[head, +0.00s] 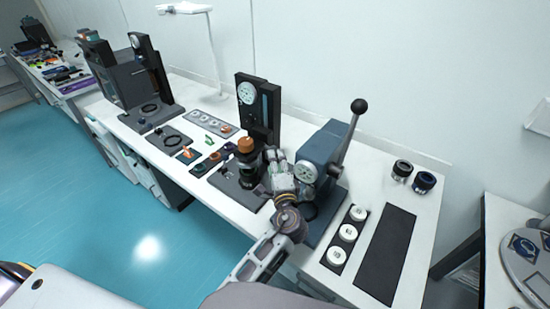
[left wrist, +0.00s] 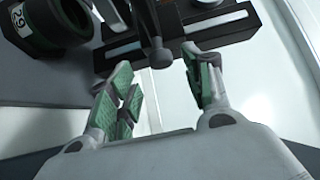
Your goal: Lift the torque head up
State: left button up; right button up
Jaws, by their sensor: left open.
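A black upright stand with a round white gauge (head: 247,93) stands at the middle of the bench. A dark block on the front of its column (head: 262,132), seemingly the torque head, sits above a dark bottle with an orange-brown cap (head: 245,146). My left gripper (head: 271,156) is right beside the block and the bottle. In the left wrist view my left gripper (left wrist: 158,78) is open, its green-padded fingers apart. A dark knob or short post (left wrist: 160,57) lies between and just beyond the fingertips; I cannot tell whether they touch it. My right gripper is not in view.
A blue-grey press with a gauge and black-knobbed lever (head: 346,140) stands close right of my left gripper. White round parts (head: 348,232) and a black mat (head: 388,252) lie further right, with two dark cylinders (head: 413,175) behind. Small trays (head: 210,124) lie left.

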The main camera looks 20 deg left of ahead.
pick_arm(q)
jog(key=shift+s+d, duration=0.2)
jog(key=shift+s, duration=0.35)
jog(key=shift+f, duration=0.1)
jog(key=s+a+m+t+h, duration=0.1)
jog(key=s+a+m+h, duration=0.1)
jog(key=s+m+h, duration=0.2)
jog(key=s+h, duration=0.2)
jog(key=s, duration=0.2)
jog(key=shift+s+a+r+t+h, duration=0.15)
jog(key=shift+a+r+t+h, duration=0.05)
jog(key=shift+a+t+h, duration=0.1)
dwell(0.7)
jog(key=p, duration=0.3)
send_near(258, 147)
jog(key=shift+w+d, duration=2.4)
jog(key=shift+w, duration=0.75)
jog(key=shift+w+f, duration=0.25)
jog(key=shift+w, duration=0.5)
jog(key=shift+w+f, duration=0.3)
jog(key=shift+w, duration=0.45)
